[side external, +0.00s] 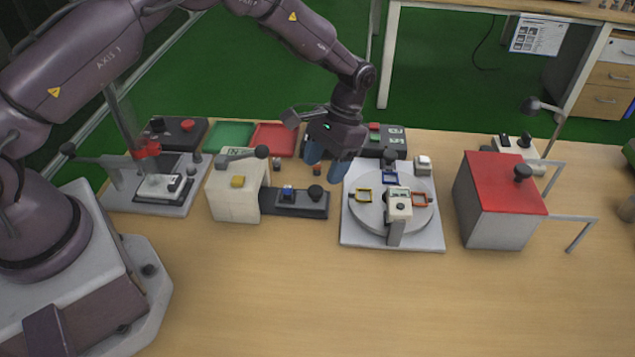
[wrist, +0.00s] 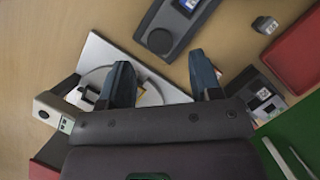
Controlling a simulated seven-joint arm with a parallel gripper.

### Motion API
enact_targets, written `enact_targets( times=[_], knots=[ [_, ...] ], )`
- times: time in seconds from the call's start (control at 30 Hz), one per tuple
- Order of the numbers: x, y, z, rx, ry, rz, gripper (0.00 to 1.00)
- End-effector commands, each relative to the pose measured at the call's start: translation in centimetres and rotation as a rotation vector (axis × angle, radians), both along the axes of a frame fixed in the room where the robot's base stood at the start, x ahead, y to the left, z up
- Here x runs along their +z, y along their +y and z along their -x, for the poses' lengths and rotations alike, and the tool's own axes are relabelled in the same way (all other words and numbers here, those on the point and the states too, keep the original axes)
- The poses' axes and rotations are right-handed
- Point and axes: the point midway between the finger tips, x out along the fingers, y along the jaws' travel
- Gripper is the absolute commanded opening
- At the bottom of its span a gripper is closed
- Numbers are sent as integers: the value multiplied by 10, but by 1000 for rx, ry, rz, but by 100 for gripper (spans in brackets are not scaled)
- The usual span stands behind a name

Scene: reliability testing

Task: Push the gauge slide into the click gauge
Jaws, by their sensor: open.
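The click gauge (side external: 222,200) is a cream block with a yellow button on its front and a dark lever on top. A low dark slide unit (side external: 305,209) extends from its right side; a small blue block and a round black knob (side external: 315,193) sit on it. I take this to be the gauge slide. In the wrist view the dark unit (wrist: 185,33) with its knob (wrist: 159,41) lies beyond the fingertips. My gripper (side external: 325,164) is open, its blue fingers pointing down behind and above the knob, apart from it. It also shows in the wrist view (wrist: 163,70), with nothing between the fingers.
A white plate with a turntable (side external: 435,240) stands right of the slide, close to my gripper. A red-topped box (side external: 500,185) is farther right. Green (side external: 230,135) and red (side external: 276,138) trays lie behind the gauge. The table's front is clear.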

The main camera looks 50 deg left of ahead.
Motion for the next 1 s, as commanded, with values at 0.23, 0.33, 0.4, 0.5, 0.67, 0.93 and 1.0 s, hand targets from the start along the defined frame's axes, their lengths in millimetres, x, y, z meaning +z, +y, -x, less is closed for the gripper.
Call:
enact_targets(
  times=[0.23, 0.33, 0.4, 0.5, 0.67, 0.93, 1.0],
  knots=[
    [-35, 0, 15, -1, 2, 0, 58],
    [-41, 0, 17, -1, 1, 0, 58],
    [-43, 0, 18, -1, 0, 0, 58],
    [-44, 0, 18, -1, -1, 0, 58],
    [-44, 0, 18, 0, -1, 0, 58],
    [-43, 0, 18, 0, -1, 0, 0],
    [-43, 0, 18, 0, -1, 0, 0]
  ],
)
